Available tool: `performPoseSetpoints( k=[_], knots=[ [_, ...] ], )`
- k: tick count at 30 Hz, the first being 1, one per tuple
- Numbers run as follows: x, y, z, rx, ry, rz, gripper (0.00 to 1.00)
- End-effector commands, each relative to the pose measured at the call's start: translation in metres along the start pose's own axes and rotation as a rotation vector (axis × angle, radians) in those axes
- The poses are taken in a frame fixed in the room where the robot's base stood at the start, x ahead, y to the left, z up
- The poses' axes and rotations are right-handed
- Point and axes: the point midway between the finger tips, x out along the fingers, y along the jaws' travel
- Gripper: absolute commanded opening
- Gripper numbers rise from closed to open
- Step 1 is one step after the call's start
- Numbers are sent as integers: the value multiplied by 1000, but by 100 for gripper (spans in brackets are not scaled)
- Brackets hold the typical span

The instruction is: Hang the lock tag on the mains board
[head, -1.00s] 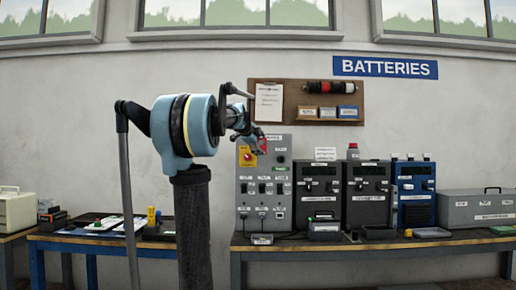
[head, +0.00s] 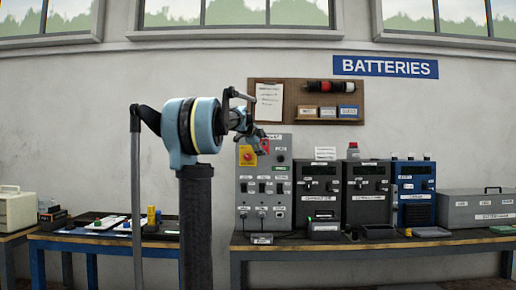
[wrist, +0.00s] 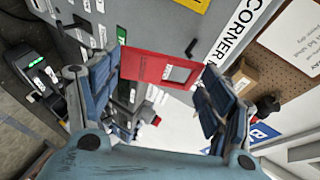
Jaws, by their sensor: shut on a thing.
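The lock tag (head: 264,146) is a small red plate. In the wrist view the red tag (wrist: 158,68) spans between the fingers, with a pale window and a thin dark loop at its right end. My gripper (wrist: 163,80) is shut on it; in the head view my gripper (head: 257,143) is in front of the upper part of the mains board. The mains board (head: 265,222) is a tall grey box with a yellow-backed switch (head: 247,156), sockets and labels. Its grey face (wrist: 140,20) is close behind the tag in the wrist view. I cannot tell whether the tag touches it.
Dark charger units (head: 318,183) and a blue unit (head: 415,186) stand right of the board on the bench (head: 380,245). A pegboard (head: 292,112) with a clipboard (head: 269,103) hangs above. A second table (head: 60,240) stands at left.

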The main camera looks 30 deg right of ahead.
Motion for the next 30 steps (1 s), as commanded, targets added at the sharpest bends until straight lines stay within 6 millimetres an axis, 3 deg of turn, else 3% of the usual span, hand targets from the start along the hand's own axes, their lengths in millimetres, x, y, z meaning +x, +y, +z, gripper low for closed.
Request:
performPoseSetpoints(
  k=[30],
  knots=[
    [42, -12, 19, -1, -2, 0, 59]
  ],
)
